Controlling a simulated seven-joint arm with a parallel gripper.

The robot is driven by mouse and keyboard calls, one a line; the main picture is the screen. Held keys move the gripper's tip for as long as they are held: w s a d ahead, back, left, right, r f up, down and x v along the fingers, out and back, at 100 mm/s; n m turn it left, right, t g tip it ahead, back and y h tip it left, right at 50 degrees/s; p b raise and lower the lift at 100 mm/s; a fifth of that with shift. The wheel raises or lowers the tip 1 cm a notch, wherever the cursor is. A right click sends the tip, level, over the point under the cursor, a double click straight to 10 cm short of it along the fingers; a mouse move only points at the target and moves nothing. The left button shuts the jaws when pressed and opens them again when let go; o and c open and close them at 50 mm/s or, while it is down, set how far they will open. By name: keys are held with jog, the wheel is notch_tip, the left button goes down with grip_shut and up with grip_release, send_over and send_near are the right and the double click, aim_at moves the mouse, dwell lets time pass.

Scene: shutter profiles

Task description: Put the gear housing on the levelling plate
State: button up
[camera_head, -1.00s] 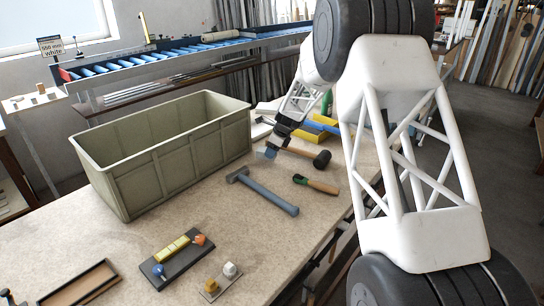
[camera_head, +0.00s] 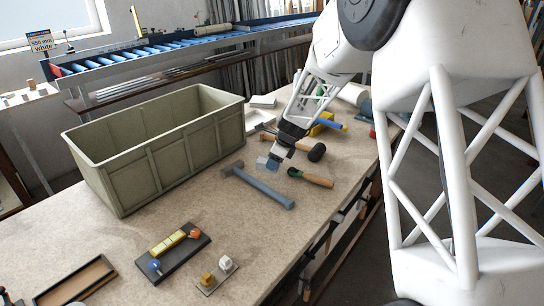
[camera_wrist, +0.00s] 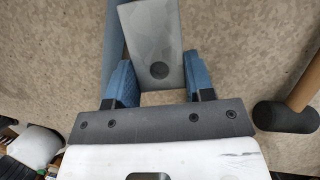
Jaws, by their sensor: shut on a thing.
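My gripper (camera_wrist: 157,85) is shut on a grey block-like part with a round dark hole, which I take as the gear housing (camera_wrist: 149,40). The part sits between the blue fingers and extends beyond their tips. In the head view my gripper (camera_head: 277,156) is over the middle of the bench, by the hammer head, with the grey part (camera_head: 262,163) at its tip. A dark plate with a yellow strip, a blue knob and an orange knob lies near the front; it may be the levelling plate (camera_head: 184,257). It is well apart from my gripper.
A green-grey crate (camera_head: 160,165) stands at the left. A hammer (camera_head: 262,188), a black-headed mallet (camera_head: 315,152) and a green-and-wood tool (camera_head: 312,178) lie around my gripper. A small plate with yellow and white pieces (camera_head: 217,275) and a brown tray (camera_head: 78,284) are in front.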

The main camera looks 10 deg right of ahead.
jog(key=shift+s+d+r, duration=0.1)
jog(key=shift+s, duration=0.8)
dwell(0.3)
jog(key=shift+s+a+r, duration=0.1)
jog(key=shift+s+a, duration=0.35)
jog(key=shift+a, duration=0.05)
jog(key=s+a+r+n+g, duration=0.1)
jog(key=s+a+n, duration=0.2)
jog(key=s+a, duration=0.45)
jog(key=s+a+r+n+g, duration=0.1)
jog(key=s+a+n, duration=0.3)
jog(key=s, duration=0.6)
jog(key=s+a+n+g, duration=0.1)
jog(key=s+a+n, duration=0.2)
jog(key=s, duration=0.8)
jog(key=s+a+n+g, duration=0.1)
jog(key=s+a+n, duration=0.2)
jog(key=s, duration=0.8)
jog(key=shift+s+a+f+g+h, duration=0.15)
jog(key=shift+a+f+g+h, duration=0.05)
jog(key=shift+g+h, duration=0.2)
